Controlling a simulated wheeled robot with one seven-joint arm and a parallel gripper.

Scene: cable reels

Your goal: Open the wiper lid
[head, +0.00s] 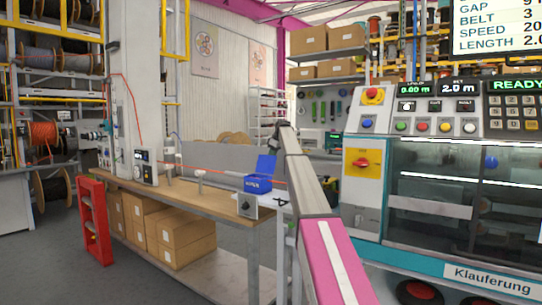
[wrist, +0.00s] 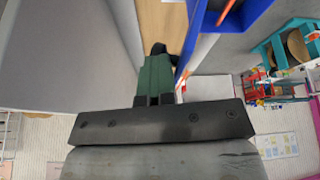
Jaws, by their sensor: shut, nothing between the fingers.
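The wiper (head: 258,184) is a small blue box with a white label, on the bench along the orange cable. Its blue lid (head: 266,166) stands raised above the box, so the wiper is open. In the wrist view, part of the blue wiper (wrist: 246,14) shows at the top right, with orange inside it. My gripper (wrist: 158,48) has its dark green fingers together and empty, just left of the blue edge. Whether the fingers touch the blue part cannot be told. In the head view my arm crosses the middle and the gripper cannot be made out.
The wooden bench (head: 160,193) holds a grey control box (head: 145,167) and a small box with a black knob (head: 247,206). The orange cable runs across it. The machine (head: 440,190) with a glazed front stands at the right. A red stand (head: 95,220) is at the left.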

